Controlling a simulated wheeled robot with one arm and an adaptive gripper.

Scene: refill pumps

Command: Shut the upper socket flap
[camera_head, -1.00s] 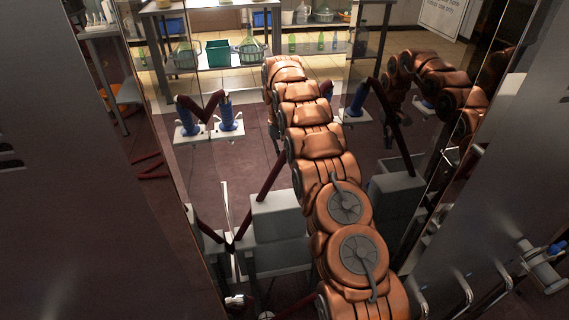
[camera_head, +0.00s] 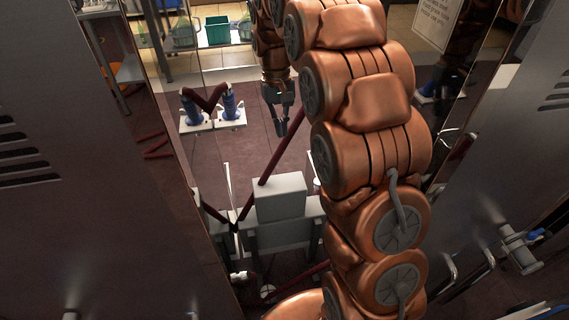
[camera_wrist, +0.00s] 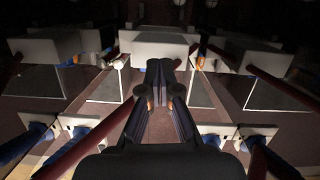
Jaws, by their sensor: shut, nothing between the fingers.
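My gripper (camera_head: 281,112) hangs at the end of my copper-coloured arm in the head view, fingers pointing down and together, with nothing held. In the wrist view its dark fingers (camera_wrist: 161,80) reach towards a pale grey box (camera_wrist: 157,46). In the head view a pale grey box (camera_head: 279,196) stands below the gripper, on a wider grey block. I see no gripper contact with it. I cannot pick out the upper socket flap for certain in either view, nor tell whether it is open or shut.
Blue fittings (camera_head: 230,106) on white plates, joined by a dark red hose, lie left of my gripper. A dark red pipe (camera_head: 272,155) slants beside the box. Metal cabinet panels (camera_head: 75,190) flank both sides. A green crate (camera_head: 217,30) stands far behind.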

